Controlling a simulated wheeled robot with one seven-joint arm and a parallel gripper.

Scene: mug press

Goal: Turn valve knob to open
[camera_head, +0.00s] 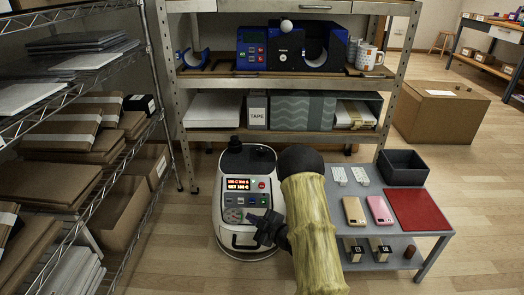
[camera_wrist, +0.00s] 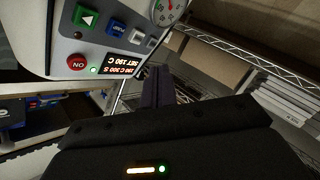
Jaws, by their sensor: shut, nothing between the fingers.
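The white machine (camera_head: 228,222) stands on the floor with a lit display (camera_head: 238,184), buttons and a round gauge (camera_head: 233,215) on its front. A dark knob-like part (camera_head: 235,144) shows on its top; I cannot tell whether it is the valve knob. My gripper (camera_head: 258,226) is in front of the lower panel, to the right of the gauge, and hides part of the front. In the wrist view my gripper (camera_wrist: 158,88) is shut and empty, beside the panel (camera_wrist: 110,48) with its red button (camera_wrist: 77,63) and gauge (camera_wrist: 168,10). I see no clear contact.
A wire rack (camera_head: 150,130) with boxes stands at the left. A shelf (camera_head: 285,137) with a blue mug press (camera_head: 282,50) and mugs (camera_head: 368,57) is behind. A grey table (camera_head: 350,185) with phones, a red mat (camera_head: 418,209) and a black bin (camera_head: 403,167) is at the right.

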